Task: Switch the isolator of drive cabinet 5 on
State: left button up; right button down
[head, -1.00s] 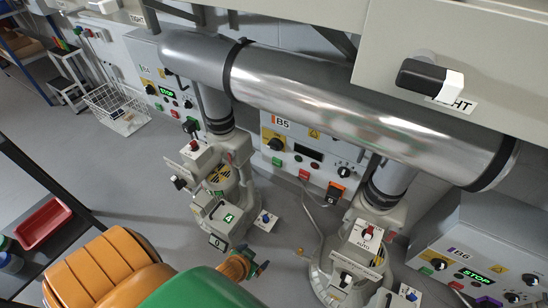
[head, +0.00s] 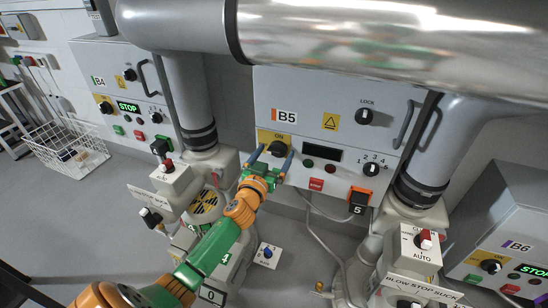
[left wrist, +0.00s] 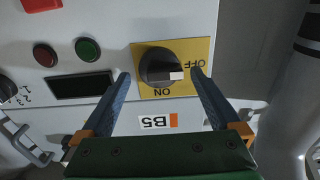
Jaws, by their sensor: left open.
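Cabinet B5 (head: 352,98) is a light grey box, seen below the big metal duct. Its isolator is a black knob (head: 279,149) on a yellow plate on the left of its front; it also shows in the left wrist view (left wrist: 157,66), where everything appears upside down. The knob's white mark points to OFF. My left gripper (head: 273,152) is open and empty. In the left wrist view its blue fingers (left wrist: 160,75) stand either side of the knob, with gaps; their distance from the panel is hard to tell. My right gripper is not in view.
B5 also has a dark display (head: 322,153), a red button (head: 316,184), a selector (head: 371,169) and a lock knob (head: 366,117). Cabinet B4 (head: 110,80) shows STOP at left; B6 (head: 510,225) is at right. Blower units stand below and at both sides.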

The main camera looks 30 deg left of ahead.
pick_arm(q)
jog(key=c, duration=1.4)
jog(key=shift+o, duration=0.2)
